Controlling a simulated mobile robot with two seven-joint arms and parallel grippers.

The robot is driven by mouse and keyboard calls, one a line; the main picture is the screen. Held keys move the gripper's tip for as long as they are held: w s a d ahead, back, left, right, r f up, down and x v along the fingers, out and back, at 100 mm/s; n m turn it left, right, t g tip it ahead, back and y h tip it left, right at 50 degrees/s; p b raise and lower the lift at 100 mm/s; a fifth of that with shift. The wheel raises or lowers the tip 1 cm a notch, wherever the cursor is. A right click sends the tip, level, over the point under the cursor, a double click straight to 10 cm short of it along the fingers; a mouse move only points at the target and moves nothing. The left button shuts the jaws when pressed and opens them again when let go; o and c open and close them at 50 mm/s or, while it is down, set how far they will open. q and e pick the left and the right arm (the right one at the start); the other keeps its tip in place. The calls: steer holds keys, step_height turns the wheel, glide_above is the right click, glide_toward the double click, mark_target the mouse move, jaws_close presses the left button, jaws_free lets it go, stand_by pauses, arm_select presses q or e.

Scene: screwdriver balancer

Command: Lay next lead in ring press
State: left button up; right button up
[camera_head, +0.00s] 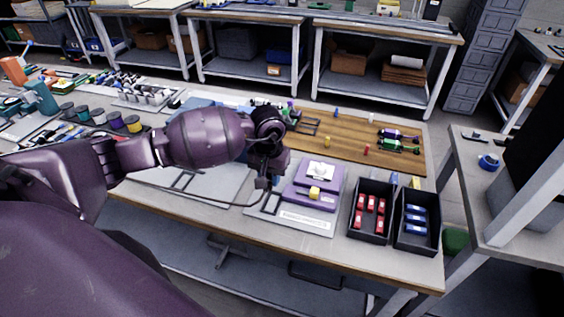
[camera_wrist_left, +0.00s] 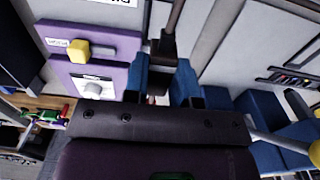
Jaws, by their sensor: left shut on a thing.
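The ring press (camera_head: 329,202) is a purple block with a white round part and a yellow piece on it, standing on a light plate on the table. It also shows at the upper left of the left wrist view (camera_wrist_left: 112,42). My left gripper (camera_head: 262,183) points down just left of the press. In the left wrist view its blue fingers (camera_wrist_left: 160,84) are shut on a dark lead (camera_wrist_left: 174,22), whose end block sits at the fingertips. In the head view the thin dark lead (camera_head: 190,196) trails left from the gripper. My right gripper is not in view.
Right of the press stand two black bins, one with red pieces (camera_head: 370,204) and one with blue pieces (camera_head: 416,209). A wooden board (camera_head: 345,133) with small tools lies behind. Spools (camera_head: 115,121) and other small items crowd the table's left side.

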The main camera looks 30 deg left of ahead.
mark_target(271, 205)
arm_select(q)
steer(key=shift+w, duration=0.2)
steer(key=shift+s+f, duration=0.15)
steer(key=shift+f, duration=0.05)
steer(key=shift+s+f+b, duration=0.1)
steer(key=shift+f+b, duration=0.2)
steer(key=shift+f, duration=0.35)
step_height(271, 205, down, 4)
steer(key=shift+r+b, duration=0.15)
steer(key=shift+b, duration=0.75)
step_height(271, 205, down, 2)
steer(key=shift+f+b, duration=0.1)
steer(key=shift+b, duration=0.75)
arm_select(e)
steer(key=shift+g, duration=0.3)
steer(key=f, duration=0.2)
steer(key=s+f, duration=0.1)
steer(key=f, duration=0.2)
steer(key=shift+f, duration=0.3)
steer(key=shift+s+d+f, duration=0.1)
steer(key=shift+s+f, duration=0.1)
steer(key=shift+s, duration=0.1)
arm_select(q)
steer(key=shift+f+b, duration=0.55)
steer(key=shift+b, duration=0.05)
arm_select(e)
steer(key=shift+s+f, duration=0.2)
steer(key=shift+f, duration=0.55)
